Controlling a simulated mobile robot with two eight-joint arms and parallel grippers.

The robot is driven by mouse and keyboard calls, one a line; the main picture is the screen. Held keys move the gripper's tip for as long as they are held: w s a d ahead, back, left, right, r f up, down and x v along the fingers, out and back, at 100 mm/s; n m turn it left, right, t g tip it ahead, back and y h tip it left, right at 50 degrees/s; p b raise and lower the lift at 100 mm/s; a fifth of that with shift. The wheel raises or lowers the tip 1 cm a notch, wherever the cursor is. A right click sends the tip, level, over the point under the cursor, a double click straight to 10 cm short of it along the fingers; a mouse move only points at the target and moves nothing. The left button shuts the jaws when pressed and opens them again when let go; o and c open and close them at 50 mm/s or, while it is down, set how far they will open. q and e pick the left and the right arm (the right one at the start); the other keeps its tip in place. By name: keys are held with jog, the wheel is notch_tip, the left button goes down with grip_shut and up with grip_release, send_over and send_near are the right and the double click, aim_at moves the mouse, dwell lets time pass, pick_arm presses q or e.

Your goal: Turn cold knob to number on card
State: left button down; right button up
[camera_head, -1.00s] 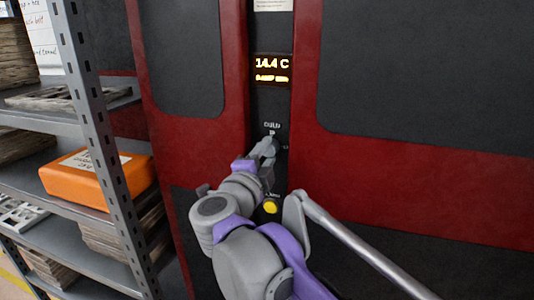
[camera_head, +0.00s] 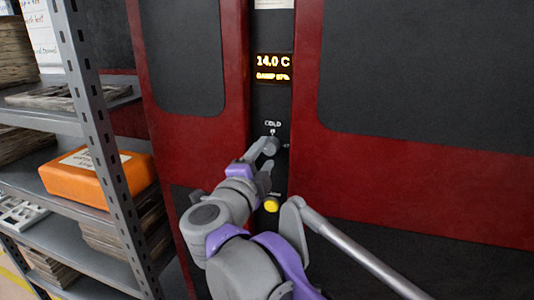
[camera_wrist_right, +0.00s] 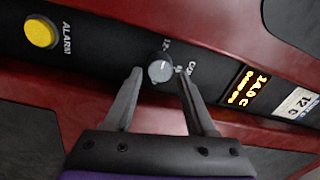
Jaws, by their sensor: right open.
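The cold knob (camera_head: 271,145) is a small grey round knob on the dark strip under the word COLD. It also shows in the right wrist view (camera_wrist_right: 159,70), with a pale mark on its face. My right gripper (camera_head: 262,162) is just below and left of it. In the right wrist view my gripper (camera_wrist_right: 160,74) is open, one finger on each side of the knob, without visible contact. A white card (camera_wrist_right: 297,103) there reads 12 C. The lit display (camera_head: 273,68) reads 14.0 C; its lower line is blurred. My left gripper is not in view.
A yellow alarm button (camera_head: 271,205) sits below the knob, close to my right arm; it shows in the right wrist view (camera_wrist_right: 40,33). Red door frames flank the strip. A metal shelf with an orange case (camera_head: 98,174) stands at the left.

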jog(key=v, duration=0.8)
jog(key=shift+s+b, duration=0.35)
jog(key=shift+w, duration=0.15)
jog(key=s+d+f+n+g+y, duration=0.25)
jog(key=f+n+y, duration=0.35)
jog(key=f+n, duration=0.4)
jog(key=s+d+f+n+g+y, duration=0.15)
jog(key=d+f+n+y, duration=0.3)
jog(key=f+n, duration=0.55)
jog(key=s+d+f+g+h, duration=0.2)
jog(key=s+d+f+g, duration=0.2)
jog(key=s+d+f, duration=0.3)
jog(key=s+d+f+g+h+p, duration=0.1)
jog(key=s+d+f+g+h, duration=0.2)
jog(key=s+d+f, duration=0.4)
notch_tip(320, 180, down, 6)
jog(key=shift+s+f+m+g, duration=0.2)
jog(key=shift+s+m+g, duration=0.2)
jog(key=shift+s+g, duration=0.1)
